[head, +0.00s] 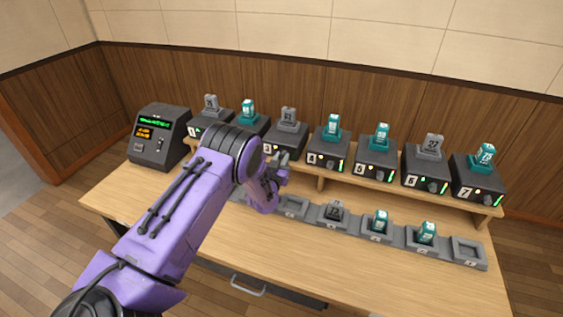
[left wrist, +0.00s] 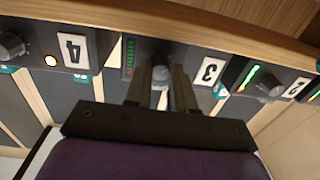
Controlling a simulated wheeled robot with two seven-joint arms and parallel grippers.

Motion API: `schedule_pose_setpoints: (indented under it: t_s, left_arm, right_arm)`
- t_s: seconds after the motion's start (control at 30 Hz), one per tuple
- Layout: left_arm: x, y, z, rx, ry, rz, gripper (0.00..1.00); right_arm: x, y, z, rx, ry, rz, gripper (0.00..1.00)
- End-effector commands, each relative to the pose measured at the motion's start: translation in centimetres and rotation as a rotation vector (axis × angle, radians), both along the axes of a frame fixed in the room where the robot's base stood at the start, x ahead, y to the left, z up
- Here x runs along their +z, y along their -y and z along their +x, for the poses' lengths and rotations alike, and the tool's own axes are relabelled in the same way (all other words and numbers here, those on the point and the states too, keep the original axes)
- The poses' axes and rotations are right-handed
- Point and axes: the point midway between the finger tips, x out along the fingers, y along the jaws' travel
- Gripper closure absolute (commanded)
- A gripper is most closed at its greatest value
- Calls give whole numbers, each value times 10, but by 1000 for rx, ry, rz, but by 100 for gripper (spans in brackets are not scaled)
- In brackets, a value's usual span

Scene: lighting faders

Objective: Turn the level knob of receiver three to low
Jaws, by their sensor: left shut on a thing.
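Receiver three (head: 286,137) is a dark box on the raised shelf, with a grey pack in its top. In the left wrist view its "3" label (left wrist: 210,71) shows upside down. Its level knob (left wrist: 160,74) is a small grey knob on the front face, between my fingertips. My left gripper (head: 282,162) is in front of receiver three and shut on that knob; it also shows in the left wrist view (left wrist: 161,88). The level bar (left wrist: 128,58) beside the knob looks mostly dim. My arm hides part of receiver three's front in the head view. My right gripper is not in view.
Receiver four (head: 328,150) and receiver two (head: 250,120) stand close on either side. More receivers line the shelf (head: 392,190). Below is a row of charging slots (head: 467,250), some holding packs. A dark console (head: 160,135) stands at the left. The front table is clear.

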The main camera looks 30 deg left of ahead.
Motion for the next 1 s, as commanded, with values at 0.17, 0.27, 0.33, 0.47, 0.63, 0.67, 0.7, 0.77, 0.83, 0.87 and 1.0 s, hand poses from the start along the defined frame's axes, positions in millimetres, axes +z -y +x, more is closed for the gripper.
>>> schedule_pose_setpoints:
  t_s: [0.17,0.27,0.33,0.47,0.63,0.67,0.7,0.77,0.83,0.87,1.0]
  left_arm:
    - [0,0,0,0,0,0,51]
    - [0,0,0,0,0,1,51]
    - [0,0,0,0,0,1,51]
    - [0,1,-2,-1,0,1,51]
    - [-2,8,-25,-2,-4,3,51]
    - [-2,11,-32,-2,-4,2,51]
    - [-3,14,-41,-2,-3,2,51]
    - [-2,17,-55,-2,-3,3,51]
    - [-2,22,-70,-3,-3,3,51]
    - [-2,23,-76,-1,-3,2,51]
    - [0,29,-96,0,-1,2,51]
  right_arm:
    - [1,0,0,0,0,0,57]
    - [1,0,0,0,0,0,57]
    - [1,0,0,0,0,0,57]
    - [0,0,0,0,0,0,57]
    - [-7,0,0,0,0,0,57]
    - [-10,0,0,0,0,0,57]
    - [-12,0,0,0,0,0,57]
    - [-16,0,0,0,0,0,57]
    - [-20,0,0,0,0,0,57]
    - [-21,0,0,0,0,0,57]
    - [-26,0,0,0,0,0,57]
